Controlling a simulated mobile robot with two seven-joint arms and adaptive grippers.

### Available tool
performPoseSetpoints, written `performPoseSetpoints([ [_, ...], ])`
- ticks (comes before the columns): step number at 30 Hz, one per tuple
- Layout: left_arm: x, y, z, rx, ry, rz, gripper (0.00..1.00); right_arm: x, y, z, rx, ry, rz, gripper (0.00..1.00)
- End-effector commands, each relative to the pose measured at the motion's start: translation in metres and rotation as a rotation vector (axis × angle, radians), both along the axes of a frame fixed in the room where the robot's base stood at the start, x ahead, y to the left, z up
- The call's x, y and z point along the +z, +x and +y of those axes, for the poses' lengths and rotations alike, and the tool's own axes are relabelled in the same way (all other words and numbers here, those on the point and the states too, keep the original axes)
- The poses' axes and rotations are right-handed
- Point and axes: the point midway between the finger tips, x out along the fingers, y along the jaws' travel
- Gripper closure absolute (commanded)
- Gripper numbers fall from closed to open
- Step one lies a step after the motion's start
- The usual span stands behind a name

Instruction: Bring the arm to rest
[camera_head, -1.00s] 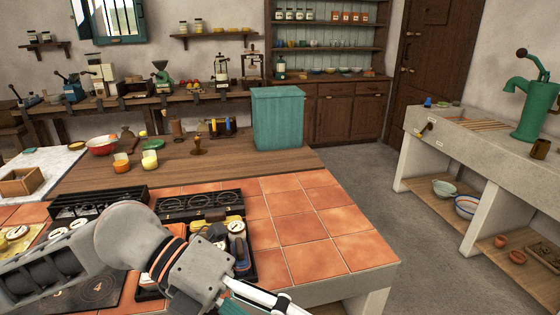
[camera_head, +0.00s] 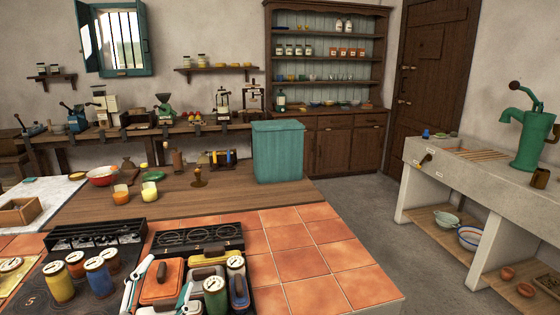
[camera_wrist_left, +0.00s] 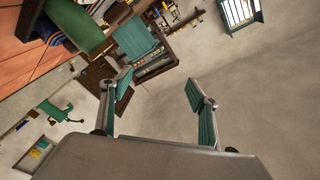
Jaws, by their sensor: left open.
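My left gripper (camera_head: 168,274) shows at the bottom of the head view. Only its pale, teal-padded fingers are visible, spread apart in front of an orange lidded box (camera_head: 162,279); I cannot tell whether they touch it. In the left wrist view the gripper (camera_wrist_left: 157,87) is open, with nothing between its two fingers. The wrist picture is strongly tilted, with the room beyond the fingers. The rest of my left arm is out of the head view. My right gripper is in neither view.
Jars with dial lids, including a blue one (camera_head: 98,277) and a green one (camera_head: 215,297), crowd the near counter. A teal bin (camera_head: 278,153) stands farther back. The orange tiles (camera_head: 318,262) at right are bare. A stone sink (camera_head: 475,185) is at far right.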

Motion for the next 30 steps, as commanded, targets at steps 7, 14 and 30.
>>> performPoseSetpoints([
  [7, -0.133, -0.064, 0.076, 0.226, 0.039, 0.444, 0.39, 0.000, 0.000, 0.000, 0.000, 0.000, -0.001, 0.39],
  [14, -0.194, -0.122, 0.108, 0.314, 0.084, 0.692, 0.39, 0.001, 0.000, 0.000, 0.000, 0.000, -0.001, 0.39],
  [30, -0.268, -0.188, 0.114, 0.314, 0.071, 0.933, 0.39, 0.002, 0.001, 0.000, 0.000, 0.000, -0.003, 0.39],
])
